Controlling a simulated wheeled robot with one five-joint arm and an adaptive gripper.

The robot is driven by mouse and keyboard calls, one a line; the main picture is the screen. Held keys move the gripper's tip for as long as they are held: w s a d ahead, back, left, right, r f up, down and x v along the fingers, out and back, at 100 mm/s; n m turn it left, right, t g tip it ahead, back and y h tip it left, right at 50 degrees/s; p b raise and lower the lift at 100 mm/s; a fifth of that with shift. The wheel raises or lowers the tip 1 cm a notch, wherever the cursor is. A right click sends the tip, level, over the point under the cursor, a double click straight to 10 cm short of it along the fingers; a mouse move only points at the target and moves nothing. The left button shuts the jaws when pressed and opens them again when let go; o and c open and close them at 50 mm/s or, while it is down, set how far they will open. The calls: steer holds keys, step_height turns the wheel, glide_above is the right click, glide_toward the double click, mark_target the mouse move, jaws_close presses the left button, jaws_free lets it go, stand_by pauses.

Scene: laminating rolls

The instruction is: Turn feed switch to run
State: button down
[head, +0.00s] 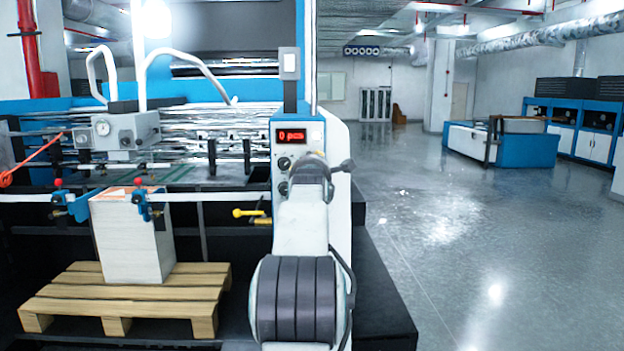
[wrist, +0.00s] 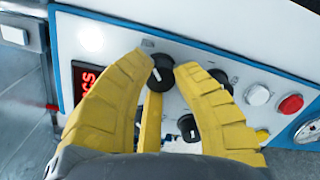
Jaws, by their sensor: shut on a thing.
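The control panel (head: 261,150) of the machine faces me in the head view, with a red display reading "0 pcs" (head: 291,135). Black rotary knobs (head: 284,163) show on it, left of my arm. In the wrist view, my gripper (wrist: 164,74) has its two yellow fingers closed around a black knob (wrist: 161,73) with a white pointer mark. The labels are too small to read. In the head view my arm hides the held knob.
A white button (wrist: 258,95) and a red button (wrist: 291,104) sit right of the fingers. A paper stack (head: 130,240) stands on a wooden pallet (head: 125,295) at left. Open grey floor (head: 450,230) lies right of the machine.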

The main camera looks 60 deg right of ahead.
steer(key=shift+r+m+b, duration=0.1)
steer(key=shift+m+b, duration=0.5)
steer(key=shift+m, duration=0.4)
steer(key=c, duration=1)
jaws_free()
steer(key=shift+w, duration=0.1)
steer(key=shift+o, duration=0.2)
steer(key=v, duration=1.2)
steer(key=shift+r, duration=0.1)
steer(key=shift+m, duration=0.3)
